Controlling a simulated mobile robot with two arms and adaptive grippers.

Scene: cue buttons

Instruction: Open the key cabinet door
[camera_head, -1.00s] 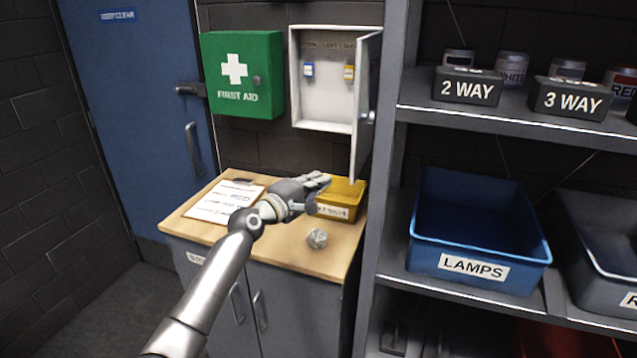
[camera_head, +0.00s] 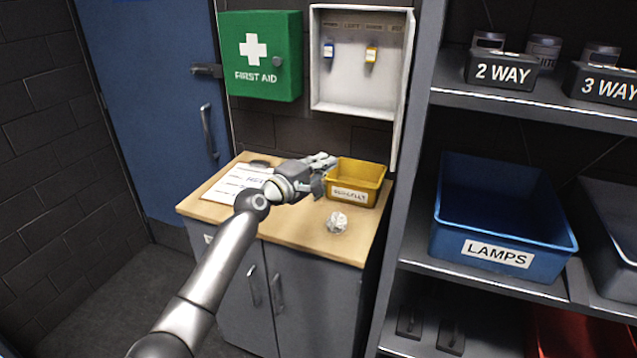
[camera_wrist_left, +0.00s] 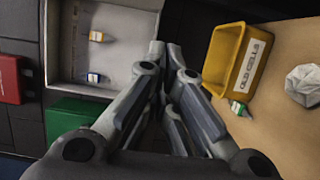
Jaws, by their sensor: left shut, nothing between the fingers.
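The white key cabinet (camera_head: 361,100) hangs on the wall with its door (camera_head: 402,100) swung out, seen almost edge-on at its right side. Inside hang a blue-tagged key (camera_head: 328,50) and a yellow-tagged key (camera_head: 371,54). The cabinet interior also shows in the left wrist view (camera_wrist_left: 120,45); the door is not clear there. My left gripper (camera_head: 326,163) is shut and empty, below the cabinet and just left of the yellow bin, apart from the door. Its closed fingers fill the middle of the left wrist view (camera_wrist_left: 165,52). My right gripper is not in view.
A yellow bin (camera_head: 351,194), a crumpled ball (camera_head: 337,222) and a paper sheet (camera_head: 235,184) are on the wooden counter (camera_head: 290,232). A green first aid box (camera_head: 262,85) hangs left of the cabinet. Shelving with a blue LAMPS bin (camera_head: 495,255) stands close right.

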